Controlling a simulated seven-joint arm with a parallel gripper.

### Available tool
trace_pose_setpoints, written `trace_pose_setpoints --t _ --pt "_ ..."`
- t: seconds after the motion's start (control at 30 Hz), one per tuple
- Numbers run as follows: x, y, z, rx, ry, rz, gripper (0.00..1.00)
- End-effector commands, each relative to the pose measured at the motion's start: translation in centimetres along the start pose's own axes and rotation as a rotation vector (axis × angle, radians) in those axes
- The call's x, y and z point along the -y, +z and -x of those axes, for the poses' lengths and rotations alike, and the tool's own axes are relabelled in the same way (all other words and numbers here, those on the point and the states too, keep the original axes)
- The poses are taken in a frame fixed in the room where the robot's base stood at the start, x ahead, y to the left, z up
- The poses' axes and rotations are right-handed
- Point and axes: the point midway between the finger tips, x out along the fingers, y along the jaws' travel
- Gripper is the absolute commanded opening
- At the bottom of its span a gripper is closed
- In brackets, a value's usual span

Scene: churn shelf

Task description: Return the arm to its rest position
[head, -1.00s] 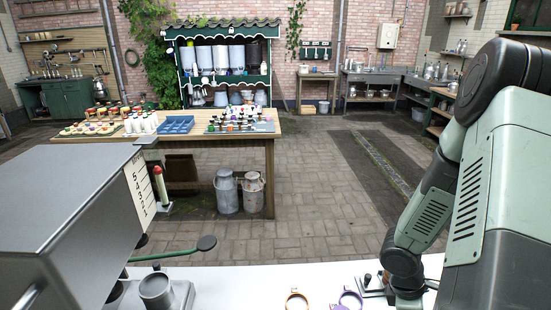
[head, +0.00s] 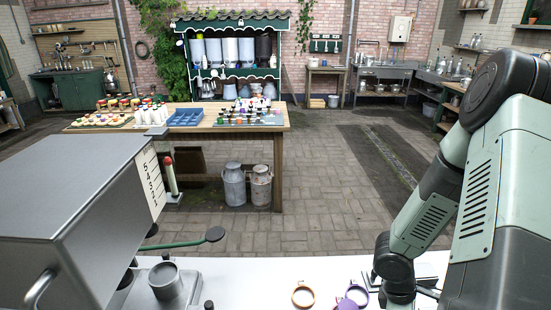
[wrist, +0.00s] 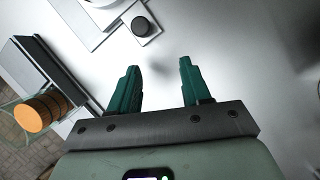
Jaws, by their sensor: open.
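My gripper (wrist: 155,88) shows in the wrist view with its two green fingers apart and nothing between them. It hangs over a pale grey-white surface (wrist: 215,50). In the head view my arm folds down at the right side, and its end is low over the white counter (head: 250,270); the fingers cannot be made out there.
A large grey metal machine (head: 70,190) with a numbered scale fills the left. In the wrist view a dark-edged box with an orange-brown round piece (wrist: 38,114) is at left.

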Motion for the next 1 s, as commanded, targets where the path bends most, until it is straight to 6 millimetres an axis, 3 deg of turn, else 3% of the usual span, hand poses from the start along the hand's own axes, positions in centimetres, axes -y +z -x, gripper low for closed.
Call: trace_pose_setpoints --t 0.1,0.3,0.57,1.0 --pt "-1.1 1.9 -0.3 0.004 0.001 -0.013 0.48" --pt "-1.8 2.6 2.0 0.031 -0.021 -0.095 0.48" --pt "-1.9 3.0 3.2 0.039 -0.040 -0.139 0.48" --pt "-1.8 2.9 3.0 0.038 -0.040 -0.134 0.48"
